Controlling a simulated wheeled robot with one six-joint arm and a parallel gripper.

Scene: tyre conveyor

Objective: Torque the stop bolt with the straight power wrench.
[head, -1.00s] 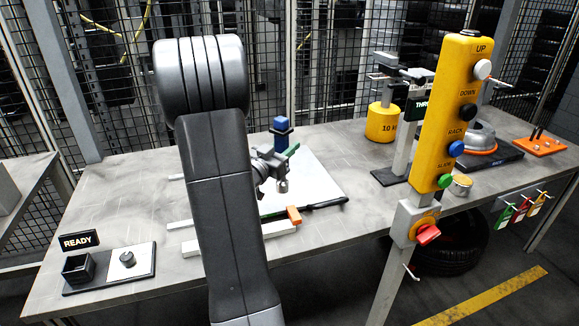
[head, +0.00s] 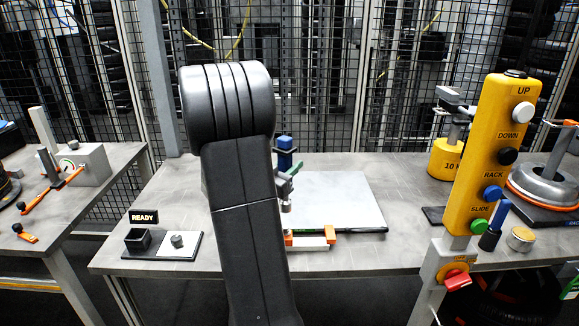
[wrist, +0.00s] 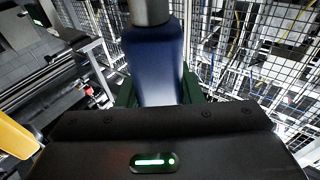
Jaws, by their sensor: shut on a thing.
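My gripper (head: 286,176) is partly hidden behind my own arm in the head view. It is shut on a straight tool with a blue body (head: 285,143) and a silver nose (head: 286,206), which I take for the straight power wrench. The tool is upright with its nose down, over the left part of the pale mat. In the wrist view the blue body (wrist: 155,65) sits between green fingers, with a dark and silver end at the top edge. I cannot make out the stop bolt for certain.
A side table (head: 90,200) at the left bears a grey block (head: 90,160) and orange-handled tools. On the main bench are a READY sign (head: 143,217), a pale mat (head: 345,195) and orange-ended rests (head: 312,242). A yellow button post (head: 490,150) stands at right front.

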